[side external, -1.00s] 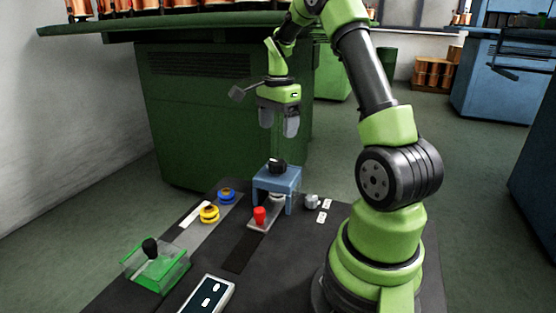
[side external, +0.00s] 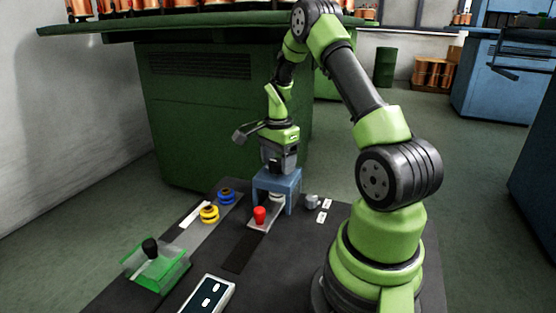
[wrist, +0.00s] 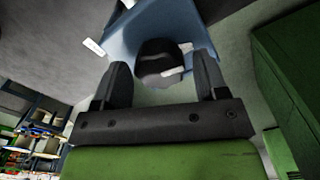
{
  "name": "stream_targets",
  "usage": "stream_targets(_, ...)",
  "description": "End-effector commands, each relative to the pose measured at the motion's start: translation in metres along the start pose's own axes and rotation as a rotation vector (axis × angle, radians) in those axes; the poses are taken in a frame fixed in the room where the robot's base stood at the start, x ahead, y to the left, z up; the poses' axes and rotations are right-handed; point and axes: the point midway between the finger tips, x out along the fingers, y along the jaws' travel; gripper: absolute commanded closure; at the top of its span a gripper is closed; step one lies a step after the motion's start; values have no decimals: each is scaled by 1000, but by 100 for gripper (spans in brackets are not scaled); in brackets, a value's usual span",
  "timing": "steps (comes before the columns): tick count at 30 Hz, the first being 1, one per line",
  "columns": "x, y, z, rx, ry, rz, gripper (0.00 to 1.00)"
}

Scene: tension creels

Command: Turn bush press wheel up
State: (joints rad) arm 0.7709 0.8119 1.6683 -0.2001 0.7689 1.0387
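The blue bush press (side external: 277,184) stands on the dark work table, with a pale part under its frame. Its black wheel (wrist: 158,62) is on top; in the wrist view it lies between my two fingers, with a gap on each side. My gripper (side external: 278,164) points straight down just above the press in the side view and hides the wheel there. The wrist view shows my gripper (wrist: 161,76) open, with no finger clearly touching the wheel.
A red knob (side external: 260,215) stands in front of the press. Yellow (side external: 209,213) and blue (side external: 226,196) bushes stand left, a grey part (side external: 312,201) right. A green box with a black knob (side external: 150,248) is front left, near a panel (side external: 208,296).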

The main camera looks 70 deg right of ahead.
Motion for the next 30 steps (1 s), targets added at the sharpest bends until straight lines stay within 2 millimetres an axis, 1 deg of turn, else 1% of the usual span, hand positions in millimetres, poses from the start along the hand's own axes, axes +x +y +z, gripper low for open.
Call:
stream_targets(1,0,0,0,0,0,0,46)
stream_targets(2,0,0,0,0,0,0,53)
stream_targets(3,0,0,0,0,0,0,62)
stream_targets(5,0,0,0,0,0,0,75)
stream_targets(11,0,0,0,-8,0,0,74)
stream_targets(17,0,0,0,-63,0,0,74)
stream_targets(23,0,0,0,-193,0,0,74)
stream_targets(30,-1,-1,0,-413,-1,0,74)
